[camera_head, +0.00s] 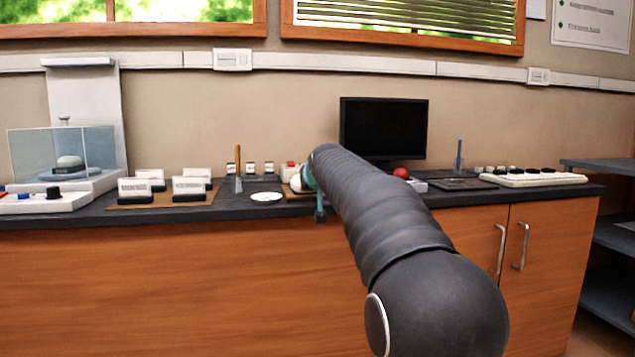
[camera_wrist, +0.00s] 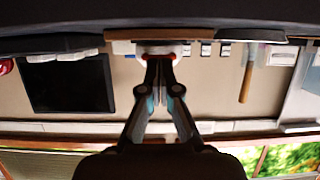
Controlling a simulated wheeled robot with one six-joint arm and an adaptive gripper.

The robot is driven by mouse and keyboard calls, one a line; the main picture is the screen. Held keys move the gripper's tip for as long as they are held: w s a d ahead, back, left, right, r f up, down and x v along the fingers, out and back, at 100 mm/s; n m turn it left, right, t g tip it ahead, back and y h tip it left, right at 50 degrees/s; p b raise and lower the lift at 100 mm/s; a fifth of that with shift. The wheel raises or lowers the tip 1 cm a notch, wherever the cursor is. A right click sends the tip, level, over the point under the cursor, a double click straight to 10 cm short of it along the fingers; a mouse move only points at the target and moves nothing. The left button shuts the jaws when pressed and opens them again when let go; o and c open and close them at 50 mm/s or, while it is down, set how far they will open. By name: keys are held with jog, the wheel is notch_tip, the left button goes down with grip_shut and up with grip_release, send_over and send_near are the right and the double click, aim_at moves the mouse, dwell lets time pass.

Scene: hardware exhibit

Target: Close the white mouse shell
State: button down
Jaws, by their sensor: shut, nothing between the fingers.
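A black monitor (camera_head: 383,128) stands behind my arm, with a red ball (camera_head: 401,173) and a keyboard (camera_head: 533,179) to the right. A white disc (camera_head: 266,197) and an upright wooden-handled tool (camera_head: 238,168) are on the left. Labelled white blocks (camera_head: 190,187) stand further left.

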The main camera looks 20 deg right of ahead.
jog(key=shift+f, duration=0.35)
jog(key=shift+w, duration=0.2)
dwell(0.4)
